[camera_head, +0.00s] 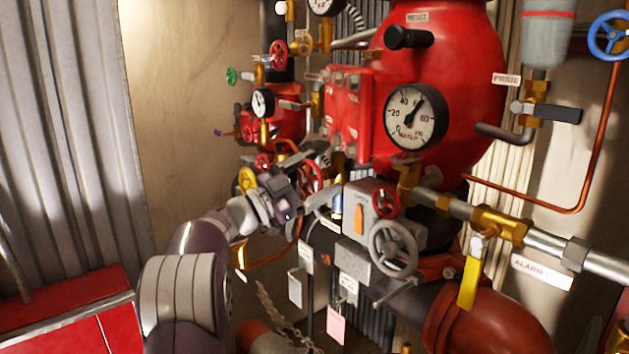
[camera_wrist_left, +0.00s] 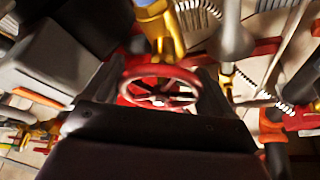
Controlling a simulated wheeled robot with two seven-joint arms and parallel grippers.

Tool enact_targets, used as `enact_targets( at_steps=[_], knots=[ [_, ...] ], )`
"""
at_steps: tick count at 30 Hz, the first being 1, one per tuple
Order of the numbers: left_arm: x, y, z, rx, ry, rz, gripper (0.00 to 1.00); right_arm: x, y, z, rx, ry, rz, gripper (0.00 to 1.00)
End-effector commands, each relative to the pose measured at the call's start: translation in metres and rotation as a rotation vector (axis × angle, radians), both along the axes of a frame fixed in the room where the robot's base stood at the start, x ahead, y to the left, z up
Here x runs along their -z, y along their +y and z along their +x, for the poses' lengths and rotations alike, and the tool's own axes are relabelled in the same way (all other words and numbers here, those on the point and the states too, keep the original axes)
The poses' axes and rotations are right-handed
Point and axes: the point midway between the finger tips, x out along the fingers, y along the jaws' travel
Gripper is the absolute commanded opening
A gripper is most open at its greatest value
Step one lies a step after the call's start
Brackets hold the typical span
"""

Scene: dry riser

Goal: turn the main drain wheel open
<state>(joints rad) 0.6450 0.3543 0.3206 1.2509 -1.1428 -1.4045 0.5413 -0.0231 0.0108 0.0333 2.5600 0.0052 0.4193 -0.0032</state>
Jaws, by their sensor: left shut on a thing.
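A red spoked handwheel, which I take for the main drain wheel (camera_head: 311,174), sits on the pipework left of the grey box. Its label cannot be read. In the left wrist view the same wheel (camera_wrist_left: 178,73) lies between the fingers, its hub facing the camera. My left gripper (camera_head: 303,191) reaches it from the left and is shut on it; the fingers (camera_wrist_left: 163,88) stand on either side of the rim. My gripper and wrist hide part of the wheel in the head view. My right gripper is not in view.
A grey box (camera_head: 360,212) with an orange lever, a small red wheel (camera_head: 385,204) and a grey handwheel (camera_head: 393,249) stand close to the right. A yellow lever (camera_head: 469,283) hangs further right. A pink tag (camera_head: 336,326) hangs below. The wall at upper left is clear.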

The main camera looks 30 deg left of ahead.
Motion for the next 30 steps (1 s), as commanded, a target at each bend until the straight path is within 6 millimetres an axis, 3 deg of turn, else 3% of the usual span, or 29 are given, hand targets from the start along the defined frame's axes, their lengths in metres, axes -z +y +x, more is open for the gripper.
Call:
enact_targets(
  at_steps=[18,30],
  knots=[
    [-0.005,0.0017,0.0005,0.001,0.203,-0.502,0.55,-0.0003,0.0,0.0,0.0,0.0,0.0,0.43],
    [-0.0046,0.0027,0.0008,0.003,0.273,-0.671,0.55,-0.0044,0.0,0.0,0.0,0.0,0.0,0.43]
  ],
)
